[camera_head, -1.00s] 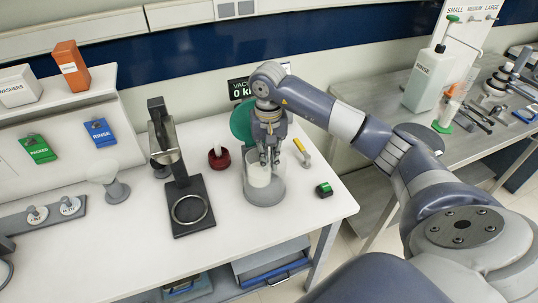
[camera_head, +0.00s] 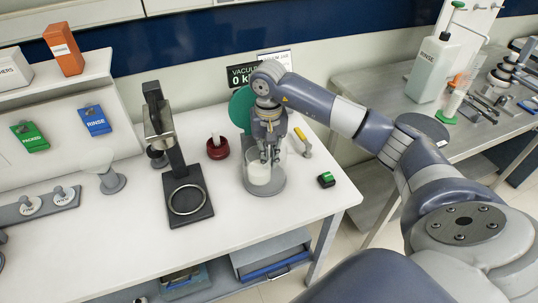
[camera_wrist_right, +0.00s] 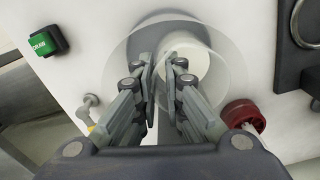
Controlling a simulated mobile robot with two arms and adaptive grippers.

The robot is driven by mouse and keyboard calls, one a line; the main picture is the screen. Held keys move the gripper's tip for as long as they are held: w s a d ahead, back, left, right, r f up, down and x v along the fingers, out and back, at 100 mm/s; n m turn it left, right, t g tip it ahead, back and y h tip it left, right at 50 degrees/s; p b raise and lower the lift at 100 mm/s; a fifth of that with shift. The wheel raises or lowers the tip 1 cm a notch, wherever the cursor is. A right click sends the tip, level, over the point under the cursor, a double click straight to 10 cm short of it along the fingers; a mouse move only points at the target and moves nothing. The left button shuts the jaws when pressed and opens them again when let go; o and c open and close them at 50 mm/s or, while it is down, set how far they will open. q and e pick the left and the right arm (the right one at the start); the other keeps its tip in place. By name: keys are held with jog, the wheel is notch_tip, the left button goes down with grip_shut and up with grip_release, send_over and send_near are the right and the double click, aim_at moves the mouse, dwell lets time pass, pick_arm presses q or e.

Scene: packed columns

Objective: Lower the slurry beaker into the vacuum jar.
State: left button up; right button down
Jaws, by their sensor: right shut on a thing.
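The slurry beaker (camera_head: 259,173), a small cup with white contents, is inside the clear vacuum jar (camera_head: 264,189) on the white bench. My right gripper (camera_head: 269,155) reaches down over the jar from above and is shut on the beaker's rim. In the right wrist view the fingertips (camera_wrist_right: 166,74) grip the beaker's wall (camera_wrist_right: 200,72), with the jar's clear rim around them. Whether the beaker's base touches the jar floor cannot be told. The jar's green round lid (camera_head: 240,108) stands open behind it. My left gripper is not in view.
A yellow-handled lever (camera_head: 302,138) and a green button box (camera_head: 326,180) are to the right. Bench space in front is clear.

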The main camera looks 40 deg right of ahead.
jog(key=shift+f+b, duration=0.55)
dwell(0.9)
jog(key=c, duration=1.6)
grip_release()
